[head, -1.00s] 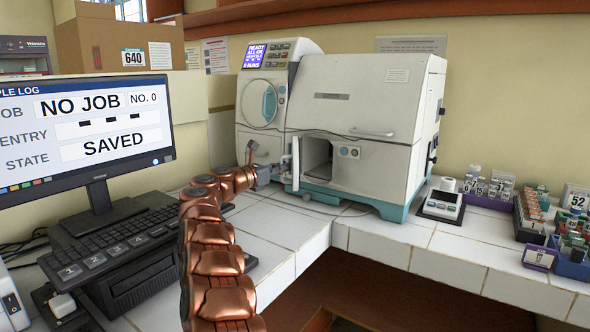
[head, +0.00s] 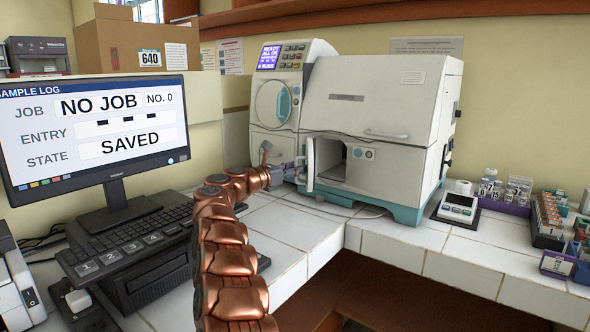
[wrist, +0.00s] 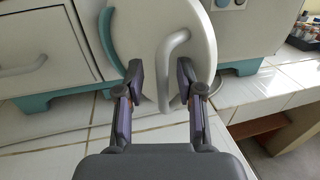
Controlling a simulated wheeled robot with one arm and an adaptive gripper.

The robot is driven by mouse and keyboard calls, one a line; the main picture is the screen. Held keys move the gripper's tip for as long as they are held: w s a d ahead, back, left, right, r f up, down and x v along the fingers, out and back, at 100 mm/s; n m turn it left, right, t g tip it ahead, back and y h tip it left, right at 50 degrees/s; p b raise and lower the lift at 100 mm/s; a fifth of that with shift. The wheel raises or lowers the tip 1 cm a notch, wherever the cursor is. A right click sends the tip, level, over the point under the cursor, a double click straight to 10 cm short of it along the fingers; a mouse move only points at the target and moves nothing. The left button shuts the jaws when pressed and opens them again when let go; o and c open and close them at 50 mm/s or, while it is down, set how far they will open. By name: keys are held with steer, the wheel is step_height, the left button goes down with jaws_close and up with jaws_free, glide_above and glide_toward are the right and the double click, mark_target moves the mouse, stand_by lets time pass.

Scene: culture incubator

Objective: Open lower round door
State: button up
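The lower round door (head: 311,164) stands swung out from the incubator front, nearly edge-on in the head view. The dark square opening (head: 334,160) shows to its right. In the wrist view the door's white rounded face (wrist: 140,35) fills the upper middle, with a teal edge at its left and a curved pale handle (wrist: 176,65). My gripper (wrist: 159,78) is open, its fingers spread on either side of the handle's lower part. Whether they touch the handle or door is unclear. In the head view my gripper (head: 279,168) is just left of the door.
An upper round door (head: 272,104) with a teal handle is closed. A monitor (head: 100,125) and keyboard (head: 125,235) are at the left. A small device (head: 458,208) and sample racks (head: 548,218) are at the right. The tiled counter (head: 300,225) is clear in front.

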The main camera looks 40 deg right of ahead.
steer(key=a, duration=1.2)
steer(key=shift+s, duration=0.15)
